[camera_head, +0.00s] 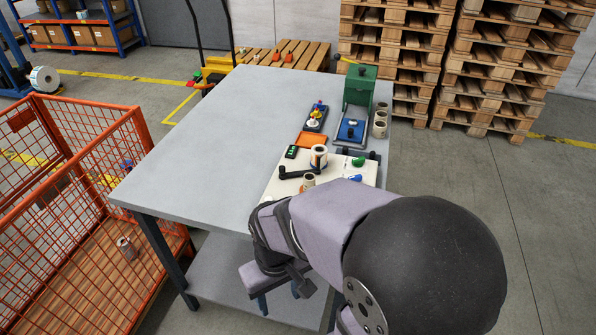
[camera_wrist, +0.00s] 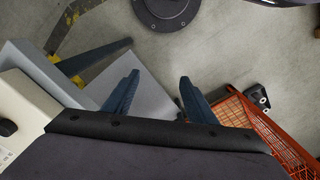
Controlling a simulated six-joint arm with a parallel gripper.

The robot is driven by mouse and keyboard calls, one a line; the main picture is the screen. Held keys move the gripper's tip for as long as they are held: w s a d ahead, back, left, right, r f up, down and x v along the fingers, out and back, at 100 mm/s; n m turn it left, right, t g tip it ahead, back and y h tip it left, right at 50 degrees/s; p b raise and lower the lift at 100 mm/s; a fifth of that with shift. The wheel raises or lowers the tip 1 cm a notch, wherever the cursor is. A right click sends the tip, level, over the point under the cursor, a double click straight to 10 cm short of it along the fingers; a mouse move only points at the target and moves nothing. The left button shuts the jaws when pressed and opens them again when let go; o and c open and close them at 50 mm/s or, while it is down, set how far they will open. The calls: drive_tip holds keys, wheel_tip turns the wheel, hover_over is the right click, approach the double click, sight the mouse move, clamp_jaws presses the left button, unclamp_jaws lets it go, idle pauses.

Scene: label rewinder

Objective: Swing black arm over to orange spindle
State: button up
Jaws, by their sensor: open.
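The cream rewinder base (camera_head: 282,187) sits on the grey table near its right edge. The black arm (camera_head: 295,173) lies low across the base, with its knob end at left. A white label roll (camera_head: 319,157) stands beside the arm's right end, and a smaller roll (camera_head: 309,180) stands in front. I cannot make out an orange spindle; the rolls may hide it. My gripper (camera_wrist: 160,76) is open and empty in the wrist view, its dark blue fingers above the floor. The cream base shows at left there (camera_wrist: 38,108), apart from the fingers. My arm hides the base's front in the head view.
The table's left half (camera_head: 200,150) is clear. An orange mesh cage (camera_head: 75,165) stands left of the table.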

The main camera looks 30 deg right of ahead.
drive_tip(key=c, duration=0.4)
drive_tip(key=shift+w+r, duration=0.1)
drive_tip(key=shift+w, duration=0.1)
drive_tip(key=shift+c, duration=0.3)
drive_tip(key=w+d+r+n, duration=0.1)
drive_tip(key=w+d+r, duration=0.2)
drive_tip(key=w, duration=0.4)
drive_tip(key=w+d+r+n+t+y+p, duration=0.1)
drive_tip(key=w+d+r, duration=0.2)
drive_tip(key=w, duration=0.4)
drive_tip(key=w+d+r+n+t, duration=0.1)
drive_tip(key=w+d+r, duration=0.2)
drive_tip(key=w, duration=0.3)
drive_tip(key=shift+w+d+y+p, duration=0.3)
drive_tip(key=shift+w+d, duration=0.1)
drive_tip(key=shift+d, duration=0.3)
drive_tip(key=n+t, duration=0.2)
approach(283, 167)
drive_tip(key=f, duration=0.1)
drive_tip(key=shift+p+x, duration=1)
drive_tip(key=shift+x, duration=2.85)
drive_tip(key=shift+w+a, duration=0.1)
clamp_jaws()
